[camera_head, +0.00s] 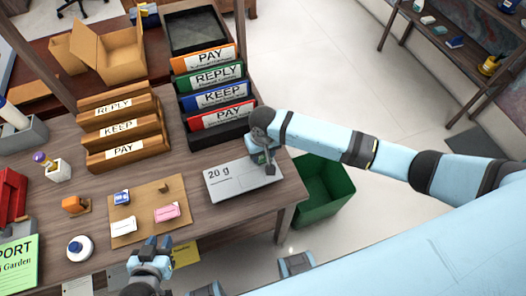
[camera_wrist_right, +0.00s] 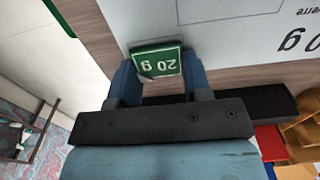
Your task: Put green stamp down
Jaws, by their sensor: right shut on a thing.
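The green stamp (camera_wrist_right: 160,64) shows its "20 g" face in the right wrist view, between the two blue fingers of my right gripper (camera_wrist_right: 158,82). I cannot tell whether the stamp touches the card. A tan stamp mat (camera_head: 145,203) lies to the left of the card, with a blue stamp (camera_head: 122,198) and a pink stamp (camera_head: 166,212). My left gripper (camera_head: 153,248) is at the front desk edge, its jaws unclear.
Labelled coloured trays (camera_head: 215,98) and wooden trays (camera_head: 122,128) stand behind the card and mat. A green bin (camera_head: 325,190) stands beyond the desk's right edge.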

